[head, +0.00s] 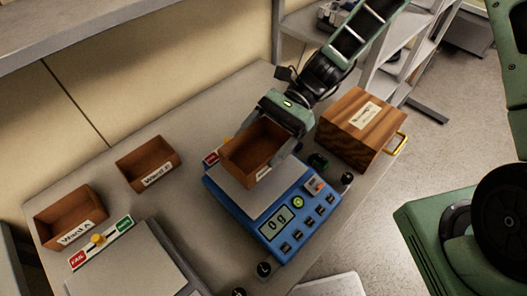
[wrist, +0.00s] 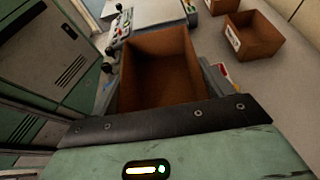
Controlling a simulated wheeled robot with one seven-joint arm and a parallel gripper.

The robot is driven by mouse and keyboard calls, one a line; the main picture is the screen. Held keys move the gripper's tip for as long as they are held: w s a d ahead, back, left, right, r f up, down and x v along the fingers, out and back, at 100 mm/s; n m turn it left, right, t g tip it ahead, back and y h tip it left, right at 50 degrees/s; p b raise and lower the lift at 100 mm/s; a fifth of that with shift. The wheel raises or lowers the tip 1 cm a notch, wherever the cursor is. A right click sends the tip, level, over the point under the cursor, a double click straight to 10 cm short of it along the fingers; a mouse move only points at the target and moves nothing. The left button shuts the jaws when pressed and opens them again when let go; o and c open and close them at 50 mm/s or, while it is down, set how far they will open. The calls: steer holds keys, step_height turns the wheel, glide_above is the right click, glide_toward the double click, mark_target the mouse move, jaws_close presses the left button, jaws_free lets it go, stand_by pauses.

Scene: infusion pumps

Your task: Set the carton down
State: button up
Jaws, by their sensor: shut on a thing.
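A brown open-topped carton (head: 252,158) is in my gripper (head: 268,138), over the plate of the blue scale (head: 287,220). The scale's display reads 0 g; a gap under the carton is hard to judge. My gripper is shut on the carton, with a finger along each side. In the wrist view the carton (wrist: 165,75) looks empty inside, and my gripper (wrist: 168,98) holds its near end. A white label shows on the carton's front, but I cannot read it.
Two open brown bins with ward labels, one (head: 146,163) behind the other (head: 70,217), stand at the left. A PASS/FAIL device (head: 125,262) is at the front left. A wooden box (head: 355,130) with a yellow handle stands right of the scale. Small dark weights (head: 318,161) sit beside the scale.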

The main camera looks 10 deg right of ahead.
mark_target(263, 153)
steer(key=shift+f+p, duration=0.35)
steer(key=shift+f, duration=1.85)
